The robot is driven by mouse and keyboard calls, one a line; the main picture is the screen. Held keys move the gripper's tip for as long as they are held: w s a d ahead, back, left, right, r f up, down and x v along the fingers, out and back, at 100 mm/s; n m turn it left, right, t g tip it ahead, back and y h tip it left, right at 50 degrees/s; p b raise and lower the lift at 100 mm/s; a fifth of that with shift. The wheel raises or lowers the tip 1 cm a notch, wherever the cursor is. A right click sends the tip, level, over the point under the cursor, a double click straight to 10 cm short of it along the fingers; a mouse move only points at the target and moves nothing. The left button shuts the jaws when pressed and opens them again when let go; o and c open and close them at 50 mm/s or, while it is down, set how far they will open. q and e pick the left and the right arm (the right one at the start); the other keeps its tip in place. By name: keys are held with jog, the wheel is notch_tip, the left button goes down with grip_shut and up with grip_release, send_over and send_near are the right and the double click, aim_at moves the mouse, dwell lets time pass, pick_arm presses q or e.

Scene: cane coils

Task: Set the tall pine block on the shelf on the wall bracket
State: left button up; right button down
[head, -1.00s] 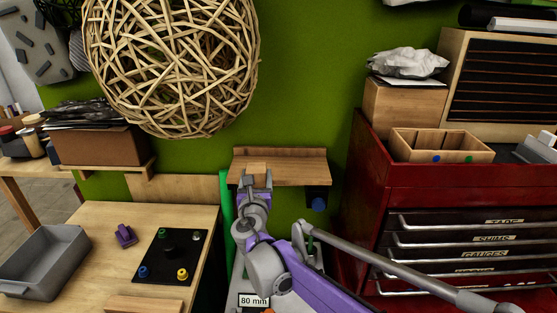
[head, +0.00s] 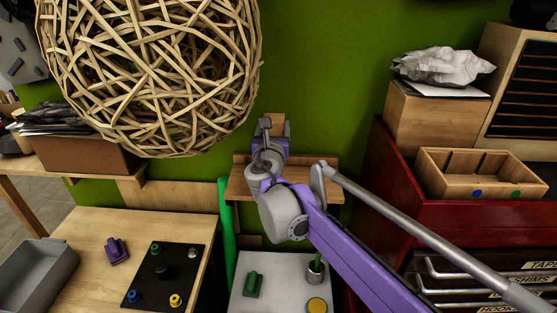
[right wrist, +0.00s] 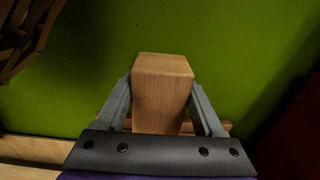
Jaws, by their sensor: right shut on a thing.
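The pine block (head: 274,119) is in the jaws of my right gripper (head: 272,128), seen against the green wall above the shelf's line in the head view. In the right wrist view the block (right wrist: 162,90) stands between both grey fingers, its end face toward the top. The wooden shelf (head: 238,186) is on the wall, partly hidden behind my right arm. A strip of wood (right wrist: 208,127) shows behind the fingers in the wrist view. I cannot tell the gap between block and shelf. My left gripper is not in view.
A large woven cane ball (head: 150,65) hangs left of my right gripper. A red drawer cabinet (head: 440,215) with an open wooden box (head: 475,183) stands right. Below are a grey surface (head: 285,290) and a green post (head: 225,235). A wooden table (head: 90,225) stands left.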

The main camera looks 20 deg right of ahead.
jog(key=shift+s+a+f, duration=0.1)
jog(key=shift+s+f, duration=0.05)
jog(key=shift+f, duration=0.5)
jog(key=shift+s+f, duration=0.1)
jog(key=shift+f, duration=0.5)
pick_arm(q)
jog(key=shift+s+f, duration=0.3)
pick_arm(e)
jog(key=shift+f, duration=2.1)
jog(key=shift+w, duration=0.1)
jog(key=shift+f, duration=0.2)
grip_release()
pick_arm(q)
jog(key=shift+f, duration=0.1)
pick_arm(e)
jog(key=shift+r, duration=0.1)
